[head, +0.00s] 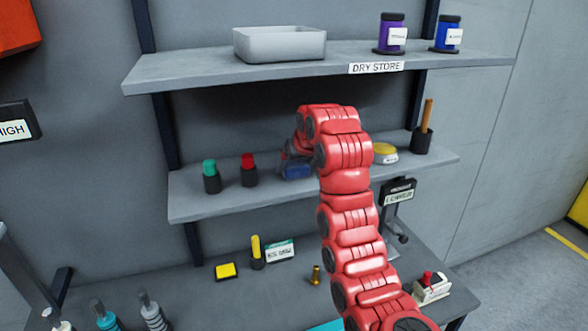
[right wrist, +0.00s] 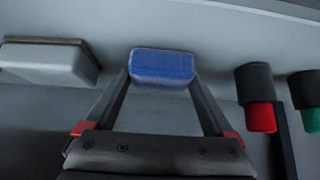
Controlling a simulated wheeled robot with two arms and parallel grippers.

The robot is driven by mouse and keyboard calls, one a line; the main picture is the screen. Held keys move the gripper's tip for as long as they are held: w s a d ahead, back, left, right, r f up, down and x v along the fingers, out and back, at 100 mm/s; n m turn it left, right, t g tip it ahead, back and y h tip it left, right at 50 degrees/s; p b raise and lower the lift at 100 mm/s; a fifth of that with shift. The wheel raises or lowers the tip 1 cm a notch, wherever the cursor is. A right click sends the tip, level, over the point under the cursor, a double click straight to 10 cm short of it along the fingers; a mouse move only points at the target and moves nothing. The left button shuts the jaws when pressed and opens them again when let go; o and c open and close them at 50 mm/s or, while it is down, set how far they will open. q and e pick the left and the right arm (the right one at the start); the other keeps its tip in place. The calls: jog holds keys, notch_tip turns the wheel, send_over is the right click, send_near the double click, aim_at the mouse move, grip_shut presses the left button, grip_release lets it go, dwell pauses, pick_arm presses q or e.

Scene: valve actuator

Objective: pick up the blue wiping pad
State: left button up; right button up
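The blue wiping pad (head: 297,171) is a small block at the middle shelf, partly hidden behind my right gripper (head: 290,151) and the red arm. In the right wrist view the pad (right wrist: 162,66) sits between the two fingertips of my right gripper (right wrist: 160,76), one finger along each side. The gaps at the pad's sides look very small, and I cannot tell whether the fingers press on it. I also cannot tell whether the pad rests on the shelf or is slightly raised. My left gripper is not in view.
On the middle shelf (head: 210,207), red-topped (head: 249,170) and green-topped (head: 211,177) holders stand left of the pad, a yellow-topped round container (head: 385,153) right. The upper shelf (head: 190,72) with a grey bin (head: 280,45) overhangs. Small items stand on the bench (head: 205,300) below.

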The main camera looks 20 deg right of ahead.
jog(key=shift+w+f, duration=0.2)
jog(key=c, duration=0.8)
jog(key=shift+a, duration=0.1)
